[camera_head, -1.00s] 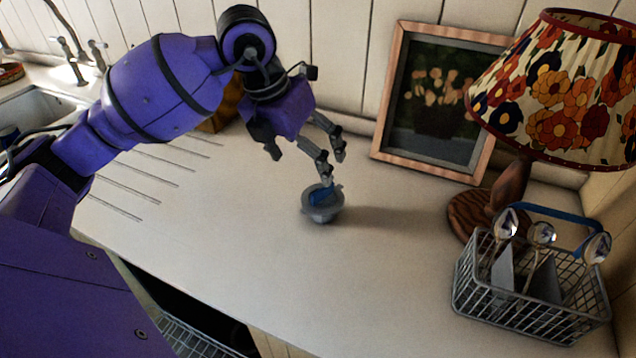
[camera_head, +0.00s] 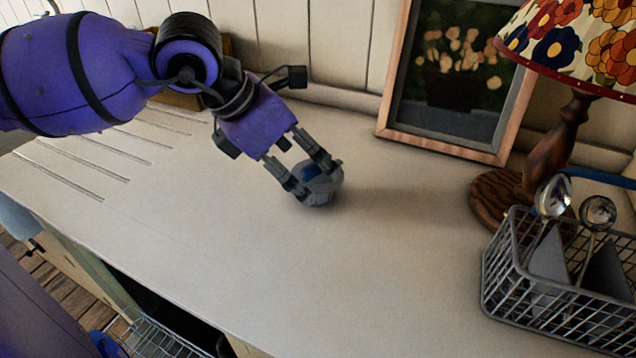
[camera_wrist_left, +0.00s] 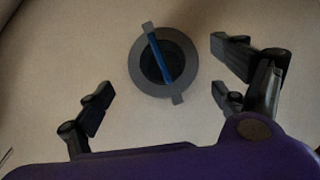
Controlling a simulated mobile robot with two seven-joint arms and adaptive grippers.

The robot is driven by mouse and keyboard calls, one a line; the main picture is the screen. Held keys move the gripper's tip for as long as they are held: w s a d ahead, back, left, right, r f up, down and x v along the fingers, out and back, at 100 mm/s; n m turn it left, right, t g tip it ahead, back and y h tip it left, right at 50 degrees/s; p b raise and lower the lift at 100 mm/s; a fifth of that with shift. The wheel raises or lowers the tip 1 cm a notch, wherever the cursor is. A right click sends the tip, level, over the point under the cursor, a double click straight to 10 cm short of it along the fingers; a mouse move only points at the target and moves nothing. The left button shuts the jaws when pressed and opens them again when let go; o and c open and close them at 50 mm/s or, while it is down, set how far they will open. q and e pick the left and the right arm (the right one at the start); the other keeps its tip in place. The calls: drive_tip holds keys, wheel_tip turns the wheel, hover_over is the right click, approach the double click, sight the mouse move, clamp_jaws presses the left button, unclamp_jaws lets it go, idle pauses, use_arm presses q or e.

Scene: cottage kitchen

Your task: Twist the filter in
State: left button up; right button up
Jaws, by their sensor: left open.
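The filter (camera_head: 318,186) is a small grey round piece with tabs on its rim and a blue bar across its dark middle. It stands on the pale countertop and also shows in the left wrist view (camera_wrist_left: 134,70). My left gripper (camera_head: 312,178) is open, with its fingers on either side of the filter in the head view. In the left wrist view the open fingers (camera_wrist_left: 160,98) have the filter between and a little ahead of them, with gaps on both sides. I cannot tell whether any finger touches it. My right gripper is not in view.
A wire cutlery basket (camera_head: 510,290) with spoons stands at the right, by a flowered lamp (camera_head: 545,150). A framed picture (camera_head: 450,148) leans on the back wall. Drainer grooves lie at the left, and an open rack (camera_head: 165,340) sits below the front edge. The counter (camera_head: 390,250) is clear around the filter.

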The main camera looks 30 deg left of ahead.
sight(313, 170)
use_arm(q)
drive_tip(key=shift+d+b+x, duration=0.2)
drive_tip(key=shift+b+x, duration=0.25)
drive_tip(key=shift+x, duration=1.95)
drive_tip(key=shift+w+r, duration=0.1)
drive_tip(key=shift+w, duration=0.05)
drive_tip(key=c, duration=1.4)
drive_tip(key=shift+o, duration=0.2)
